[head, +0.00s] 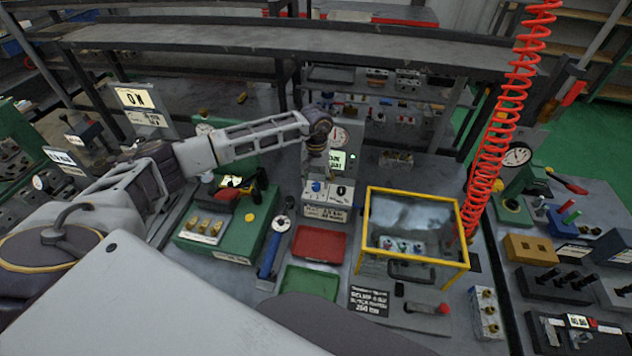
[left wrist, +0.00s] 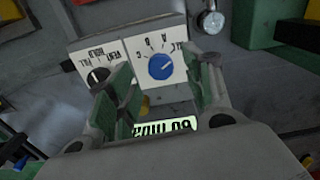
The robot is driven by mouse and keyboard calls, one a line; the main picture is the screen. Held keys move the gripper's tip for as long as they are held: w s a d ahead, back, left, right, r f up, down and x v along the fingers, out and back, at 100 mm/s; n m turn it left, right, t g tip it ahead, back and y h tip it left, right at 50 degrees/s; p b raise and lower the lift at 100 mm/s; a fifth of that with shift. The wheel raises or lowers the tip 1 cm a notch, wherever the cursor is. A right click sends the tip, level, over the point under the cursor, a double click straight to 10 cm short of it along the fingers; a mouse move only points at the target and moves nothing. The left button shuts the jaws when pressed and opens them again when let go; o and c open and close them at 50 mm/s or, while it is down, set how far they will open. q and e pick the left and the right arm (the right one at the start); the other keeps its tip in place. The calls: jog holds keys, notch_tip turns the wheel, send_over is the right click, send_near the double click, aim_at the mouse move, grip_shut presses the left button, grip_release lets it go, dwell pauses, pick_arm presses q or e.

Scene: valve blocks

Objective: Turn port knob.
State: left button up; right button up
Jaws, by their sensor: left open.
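The port knob is a blue round knob (left wrist: 161,66) on a pale panel with letters around it, upside down in the left wrist view. In the head view the blue knob (head: 316,186) is on the left part of a small white control box (head: 326,212). A black knob (left wrist: 97,76) marked fill, hold and vent sits beside it. My left gripper (head: 317,148) is above and behind the box. In the left wrist view its green-padded fingers (left wrist: 165,88) are apart, with the blue knob showing between and beyond them; I see no contact. My right gripper is not in view.
A lit display (head: 338,160) and a gauge stand behind the box. Red (head: 320,243) and green (head: 309,282) trays lie in front. A yellow-framed clear guard (head: 412,222) is to the right, and a green block (head: 225,230) to the left. A red coiled hose (head: 497,120) hangs at right.

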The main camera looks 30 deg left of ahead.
aim_at(316, 187)
pick_arm(q)
jog(key=shift+f, duration=1.4)
jog(key=c, duration=1)
